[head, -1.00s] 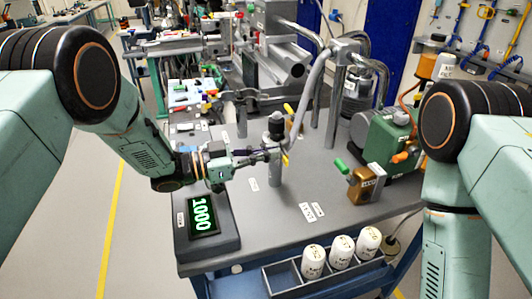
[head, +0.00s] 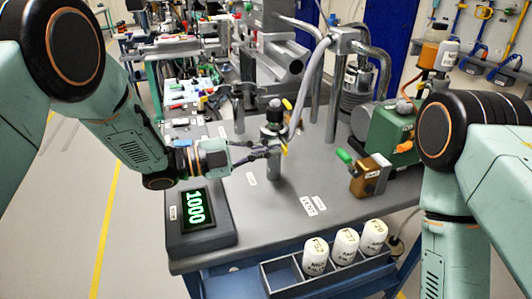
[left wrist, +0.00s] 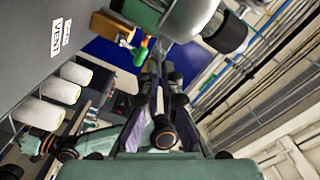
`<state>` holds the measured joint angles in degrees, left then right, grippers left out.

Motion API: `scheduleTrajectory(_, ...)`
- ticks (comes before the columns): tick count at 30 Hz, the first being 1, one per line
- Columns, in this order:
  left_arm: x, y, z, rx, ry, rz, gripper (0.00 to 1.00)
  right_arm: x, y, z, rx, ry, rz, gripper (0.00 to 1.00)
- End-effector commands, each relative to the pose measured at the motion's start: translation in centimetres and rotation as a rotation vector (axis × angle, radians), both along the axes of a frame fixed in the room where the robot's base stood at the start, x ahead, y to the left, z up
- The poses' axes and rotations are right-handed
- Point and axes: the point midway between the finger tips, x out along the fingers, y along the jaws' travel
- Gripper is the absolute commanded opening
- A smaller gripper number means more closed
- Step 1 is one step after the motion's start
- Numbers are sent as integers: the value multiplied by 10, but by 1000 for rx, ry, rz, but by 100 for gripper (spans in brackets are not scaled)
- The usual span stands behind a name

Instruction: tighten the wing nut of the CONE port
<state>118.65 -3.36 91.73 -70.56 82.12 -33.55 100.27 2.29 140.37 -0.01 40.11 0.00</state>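A grey post (head: 274,165) with a dark cap (head: 274,110) stands on the bench in the head view. One yellow wing (head: 287,103) shows near its top and another (head: 284,150) lower on its right side. No CONE lettering is readable. My left gripper (head: 266,151) is at the left side of the post, near the lower yellow wing. Its fingers look apart with a narrow gap; contact cannot be told. In the left wrist view the dark fingers (left wrist: 160,72) point up, below a grey cylinder with a dark end (left wrist: 226,32). My right gripper is out of view.
A tray (head: 283,283) with white bottles (head: 346,247) is at the front edge. A brown block with a green knob (head: 370,177) and a green pump (head: 383,130) stand right. Metal pipes (head: 334,90) rise behind.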

Motion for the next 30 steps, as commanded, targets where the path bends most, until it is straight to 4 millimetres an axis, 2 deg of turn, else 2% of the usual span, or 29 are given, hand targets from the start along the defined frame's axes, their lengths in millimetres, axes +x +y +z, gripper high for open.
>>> scheduleTrajectory(30, -1, 0, -21, 286, -884, 1, 0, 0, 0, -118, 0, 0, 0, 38)
